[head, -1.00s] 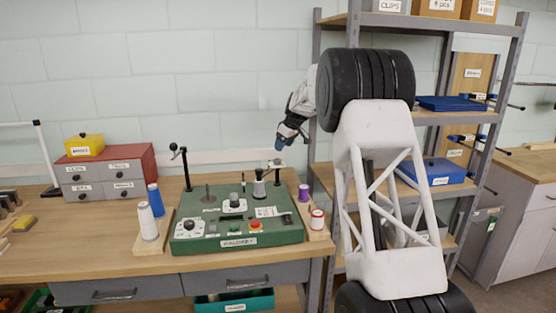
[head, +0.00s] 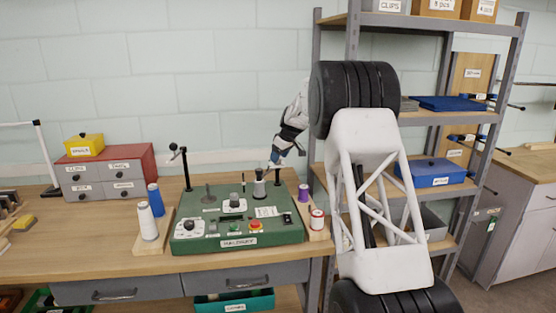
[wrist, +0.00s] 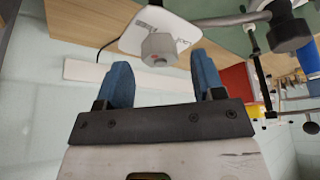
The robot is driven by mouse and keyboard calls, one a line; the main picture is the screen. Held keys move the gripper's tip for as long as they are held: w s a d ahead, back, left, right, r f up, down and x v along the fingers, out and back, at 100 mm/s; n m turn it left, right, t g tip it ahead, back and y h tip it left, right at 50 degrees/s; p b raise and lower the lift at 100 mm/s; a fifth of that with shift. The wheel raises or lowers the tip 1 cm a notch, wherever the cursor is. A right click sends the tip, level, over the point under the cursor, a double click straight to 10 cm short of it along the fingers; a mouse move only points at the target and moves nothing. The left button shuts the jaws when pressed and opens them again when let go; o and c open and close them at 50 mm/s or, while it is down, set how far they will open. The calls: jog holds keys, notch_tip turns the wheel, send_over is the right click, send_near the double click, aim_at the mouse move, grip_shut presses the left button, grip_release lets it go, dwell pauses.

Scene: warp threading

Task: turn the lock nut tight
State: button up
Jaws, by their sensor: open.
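A grey hexagonal nut (wrist: 160,48), which looks like the lock nut, stands on a white labelled plate (wrist: 135,38) in the wrist view. My gripper (wrist: 163,75) is open, with its two blue fingers apart. The nut shows just ahead of the gap between the fingertips, and no contact is visible. In the head view my gripper (head: 275,157) points down above the back right of the green machine base (head: 285,232). There the nut is hidden or too small to make out.
A grey tapered piece (head: 259,186) and a black post (head: 186,170) rise from the green base. Thread cones (head: 148,222) stand at left, and purple (head: 303,193) and red-and-white spools (head: 317,219) at right. A shelf rack (head: 316,100) stands close on the right.

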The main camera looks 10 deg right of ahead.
jog(key=shift+x, duration=1)
jog(key=c, duration=0.9)
